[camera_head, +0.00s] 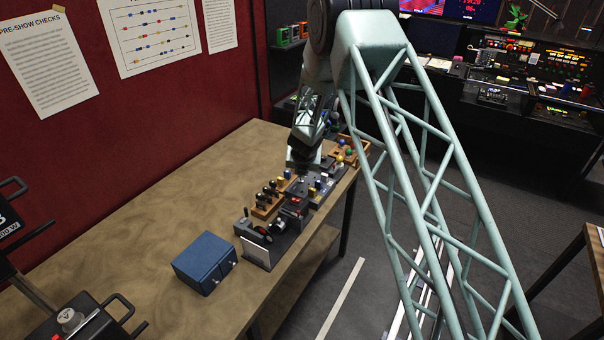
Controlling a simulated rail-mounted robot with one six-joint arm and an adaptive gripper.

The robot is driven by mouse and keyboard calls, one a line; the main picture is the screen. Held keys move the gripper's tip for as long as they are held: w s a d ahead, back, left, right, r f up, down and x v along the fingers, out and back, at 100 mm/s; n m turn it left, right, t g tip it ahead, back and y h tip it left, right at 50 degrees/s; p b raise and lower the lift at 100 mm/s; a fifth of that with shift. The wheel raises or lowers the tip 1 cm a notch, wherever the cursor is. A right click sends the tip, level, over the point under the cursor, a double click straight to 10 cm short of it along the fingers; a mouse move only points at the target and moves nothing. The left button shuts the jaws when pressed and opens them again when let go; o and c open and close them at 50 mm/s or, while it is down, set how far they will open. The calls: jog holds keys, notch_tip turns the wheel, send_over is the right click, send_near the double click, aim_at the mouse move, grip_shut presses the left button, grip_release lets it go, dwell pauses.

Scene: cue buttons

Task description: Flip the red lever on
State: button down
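A cluster of control boxes stands near the right edge of the wooden table (150,225). The nearest is a dark grey box (283,240) with small controls on top and a pale card on its front. A small red part (296,200) shows just behind it. At this size I cannot tell whether this is the red lever or which way a lever points. My gripper (303,165) hangs over the back part of the cluster, behind the red part in the picture. Its fingers are dark and small, and my arm partly hides the boxes there.
A blue box (205,262) with small knobs stands left of the cluster. A wooden tray (268,207) with dark-topped pegs and a box with coloured balls (345,155) stand close by. Black cases (85,322) are at the lower left. The table's left middle is clear.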

jog(key=shift+w+d+r, duration=0.1)
jog(key=shift+w+d, duration=0.05)
jog(key=shift+w, duration=0.2)
dwell(1.6)
jog(key=shift+r+p, duration=0.15)
jog(key=shift+p, duration=0.15)
jog(key=shift+r+p, duration=0.35)
jog(key=shift+r, duration=0.2)
jog(key=shift+r, duration=0.1)
jog(key=shift+r, duration=0.1)
dwell(0.3)
jog(key=s+d+r+p, duration=0.2)
jog(key=s+r+p, duration=0.1)
jog(key=r, duration=0.6)
dwell(0.4)
jog(key=shift+d+r, duration=0.1)
